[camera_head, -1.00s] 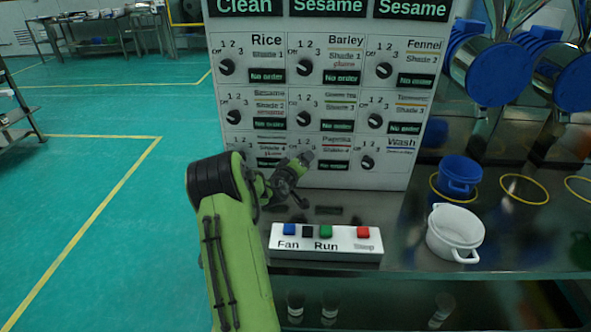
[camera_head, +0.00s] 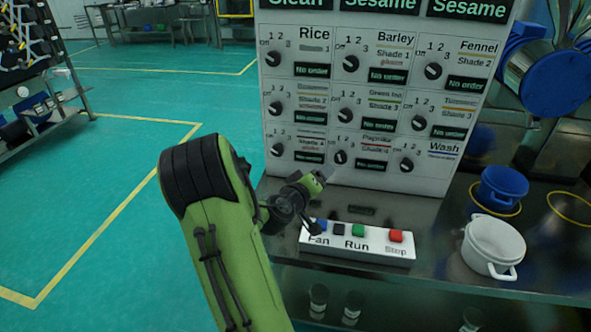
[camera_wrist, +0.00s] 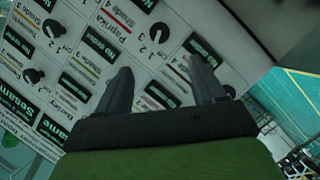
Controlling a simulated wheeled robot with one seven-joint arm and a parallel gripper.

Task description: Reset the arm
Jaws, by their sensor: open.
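My green and black arm bends over from the lower middle of the head view. My gripper (camera_head: 322,174) is at its end, in front of the lower part of the white control panel (camera_head: 440,165) and above the left end of the button box. In the wrist view my gripper (camera_wrist: 160,88) shows two dark fingers spread apart with nothing between them. The panel's knobs and labels appear tilted beyond the fingers.
The button box (camera_head: 352,253) has blue, black, green and red buttons and lies on the dark metal table (camera_head: 440,212). A white pot (camera_head: 492,247) and a blue pot (camera_head: 502,187) stand at right. A metal rack (camera_head: 45,105) stands far left. Open green floor (camera_head: 110,150) lies between.

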